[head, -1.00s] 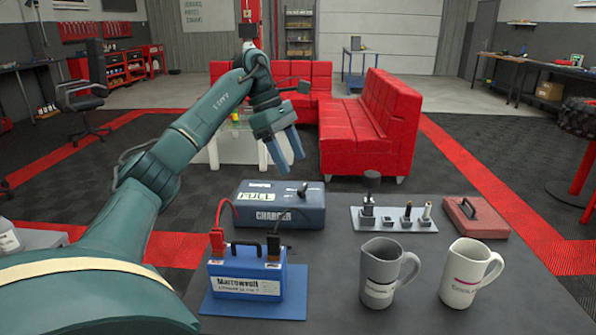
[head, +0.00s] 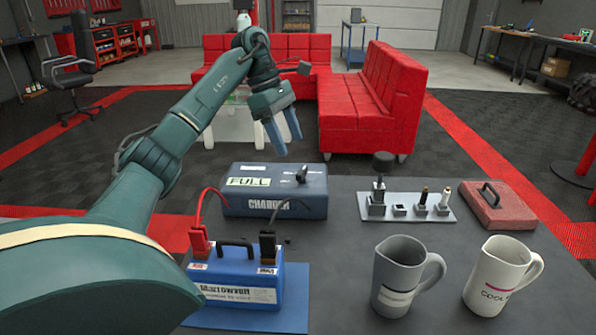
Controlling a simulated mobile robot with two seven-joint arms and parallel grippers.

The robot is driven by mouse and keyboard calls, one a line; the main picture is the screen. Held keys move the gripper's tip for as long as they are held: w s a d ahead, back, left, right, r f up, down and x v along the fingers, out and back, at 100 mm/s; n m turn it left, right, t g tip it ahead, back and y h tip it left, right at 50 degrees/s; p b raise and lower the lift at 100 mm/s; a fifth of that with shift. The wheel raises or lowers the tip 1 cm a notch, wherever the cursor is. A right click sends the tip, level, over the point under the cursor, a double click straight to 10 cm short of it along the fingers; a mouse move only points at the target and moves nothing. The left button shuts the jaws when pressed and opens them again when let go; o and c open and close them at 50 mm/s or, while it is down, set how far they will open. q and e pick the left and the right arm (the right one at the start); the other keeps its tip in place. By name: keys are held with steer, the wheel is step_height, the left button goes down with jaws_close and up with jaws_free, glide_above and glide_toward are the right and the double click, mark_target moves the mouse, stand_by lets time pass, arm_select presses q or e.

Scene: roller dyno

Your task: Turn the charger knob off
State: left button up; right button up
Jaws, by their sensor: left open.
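The charger (head: 274,203) is a dark grey-blue box on the table, with a green FULL label on top and CHARGER on its front. Its small dark knob (head: 302,175) stands on the top at the right; its exact setting is too small to tell. My left gripper (head: 286,143) is open and empty, fingers pointing down, above and behind the charger in the picture and apart from the knob. A blue battery (head: 236,277) stands in front of the charger with a red clamp (head: 199,240) and a black clamp (head: 268,246) on it. My right gripper is not in view.
A grey holder (head: 405,210) with several upright parts, a red block with a handle (head: 497,206), a grey jug (head: 402,277) and a white jug (head: 500,275) stand to the right. The table between charger and grey jug is clear. Red sofas (head: 372,105) stand behind.

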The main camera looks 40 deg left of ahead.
mark_target(301, 170)
arm_select(q)
steer(key=b+x, duration=0.1)
steer(key=x, duration=0.5)
steer(key=shift+d+f, duration=0.2)
steer(key=shift+f, duration=0.2)
steer(key=shift+c, duration=0.5)
steer(key=c, duration=0.9)
